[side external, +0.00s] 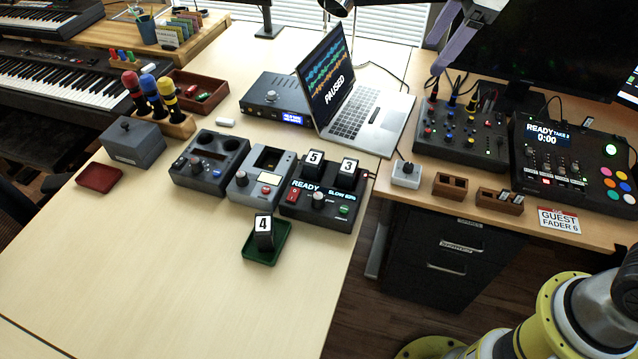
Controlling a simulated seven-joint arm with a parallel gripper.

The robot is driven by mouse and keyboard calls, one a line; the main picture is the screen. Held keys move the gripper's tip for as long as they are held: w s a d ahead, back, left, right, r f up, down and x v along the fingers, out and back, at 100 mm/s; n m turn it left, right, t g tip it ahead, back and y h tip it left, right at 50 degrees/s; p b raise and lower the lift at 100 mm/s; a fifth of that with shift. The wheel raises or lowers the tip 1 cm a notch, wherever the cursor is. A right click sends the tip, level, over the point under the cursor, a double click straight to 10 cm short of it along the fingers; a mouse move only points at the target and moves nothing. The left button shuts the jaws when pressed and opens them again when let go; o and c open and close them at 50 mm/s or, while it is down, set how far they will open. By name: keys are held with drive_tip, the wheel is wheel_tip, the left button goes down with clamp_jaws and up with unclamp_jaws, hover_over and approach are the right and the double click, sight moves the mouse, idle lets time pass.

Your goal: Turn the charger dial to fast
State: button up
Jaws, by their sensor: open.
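The charger (322,218) is a dark box near the table's right edge. Its screen (322,190) reads READY and what looks like SLOW with a percentage. The grey charger dial (318,199) is on its front panel, between a red switch (292,195) and a green button (344,210). The dial's pointer is too small to read. Black blocks marked 5 (315,163) and 3 (347,168) stand in its back. My gripper (434,58), with pale purple fingers, is at the top right, open, high above and well away from the charger. It appears empty.
A green tray (281,238) holding block 4 (264,233) stands in front of the charger. A grey device (252,182) stands close at its left, a laptop (355,115) behind. Mixers and small wooden holders (450,186) are on the right desk. The front table is clear.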

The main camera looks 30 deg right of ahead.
drive_tip(key=w+a+f+n+g, duration=0.1)
drive_tip(key=w+a+f+n, duration=0.1)
drive_tip(key=w+a+f, duration=0.35)
drive_tip(key=n+g, duration=0.2)
drive_tip(key=g, duration=0.1)
hover_over(318, 196)
wheel_tip(318, 196, down, 15)
drive_tip(key=shift+h, duration=0.4)
wheel_tip(318, 196, down, 14)
drive_tip(key=shift+r, duration=0.25)
clamp_jaws()
